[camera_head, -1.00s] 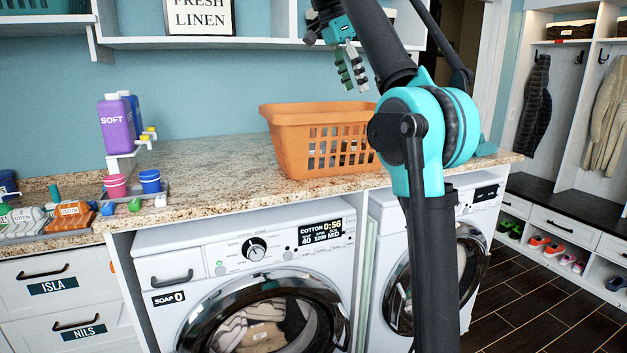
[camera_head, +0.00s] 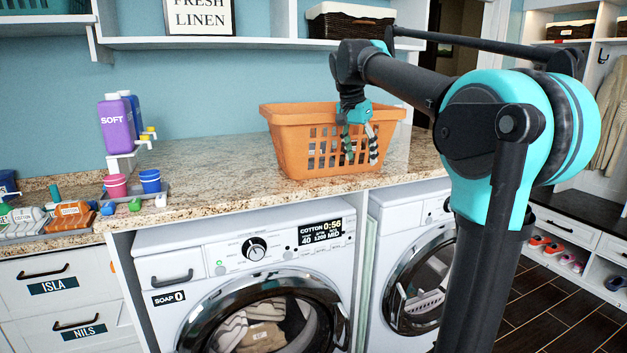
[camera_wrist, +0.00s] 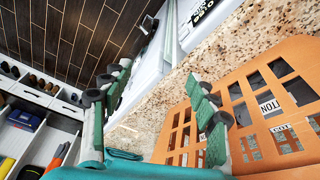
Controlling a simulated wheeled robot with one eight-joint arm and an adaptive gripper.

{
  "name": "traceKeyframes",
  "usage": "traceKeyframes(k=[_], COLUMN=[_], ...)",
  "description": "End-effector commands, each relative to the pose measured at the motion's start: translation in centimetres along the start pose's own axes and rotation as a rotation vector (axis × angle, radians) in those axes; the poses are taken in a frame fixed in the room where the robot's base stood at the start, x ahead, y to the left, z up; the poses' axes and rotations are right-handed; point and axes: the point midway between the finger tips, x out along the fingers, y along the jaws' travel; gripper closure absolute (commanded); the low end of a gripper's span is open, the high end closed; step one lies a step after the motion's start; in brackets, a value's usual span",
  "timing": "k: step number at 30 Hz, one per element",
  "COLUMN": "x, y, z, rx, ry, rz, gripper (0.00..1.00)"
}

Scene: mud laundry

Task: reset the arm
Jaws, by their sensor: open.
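My gripper (camera_head: 361,145) hangs pointing down in front of the right part of the orange laundry basket (camera_head: 290,140) in the head view. Its two fingers are apart and nothing shows between them. In the wrist view the open fingers (camera_wrist: 158,110) frame the granite counter edge, with the basket (camera_wrist: 240,105) close on the right side. I cannot tell whether a finger touches the basket. My arm reaches in from the right of the head view, its forearm nearly level.
The granite counter (camera_head: 220,170) carries the basket, a purple SOFT bottle (camera_head: 116,125), a pink cup (camera_head: 116,186) and a blue cup (camera_head: 150,181). Two washers stand below, the left one (camera_head: 250,280) loaded. A shelf (camera_head: 240,43) hangs above.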

Motion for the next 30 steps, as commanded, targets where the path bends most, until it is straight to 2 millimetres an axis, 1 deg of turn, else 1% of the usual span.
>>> traceKeyframes(k=[1, 2, 3, 5, 6, 8, 9, 11, 12, 14, 15, 17, 18, 21, 24, 27, 30], x=[2.5, 3.9, 5.8, 8.6, 10.4, 13.2, 15.0, 17.8, 19.5, 22.1, 23.7, 26.0, 27.4, 30.3, 32.3, 33.4, 33.8], y=[0.9, 1.4, 2.0, 3.2, 4.0, 5.3, 6.3, 7.9, 9.0, 10.8, 12.0, 13.9, 15.1, 17.8, 19.8, 21.0, 21.5], z=[0.8, 1.3, 2.0, 3.2, 4.1, 5.6, 6.6, 8.4, 9.7, 11.7, 13.1, 15.4, 16.8, 20.2, 22.9, 24.5, 25.2], rx=[-0.037, -0.064, -0.101, -0.155, -0.192, -0.245, -0.281, -0.334, -0.37, -0.422, -0.457, -0.508, -0.539, -0.611, -0.664, -0.697, -0.711], ry=[-0.005, -0.007, -0.009, -0.01, -0.01, -0.008, -0.005, 0.0, 0.005, 0.013, 0.02, 0.031, 0.04, 0.061, 0.079, 0.091, 0.096], rz=[-0.015, -0.025, -0.039, -0.06, -0.074, -0.095, -0.11, -0.13, -0.144, -0.165, -0.178, -0.197, -0.209, -0.233, -0.252, -0.261, -0.265], gripper=[0.41, 0.41, 0.41, 0.41, 0.41, 0.41, 0.41, 0.41, 0.41, 0.41, 0.41, 0.41, 0.41, 0.41, 0.41, 0.41, 0.41])
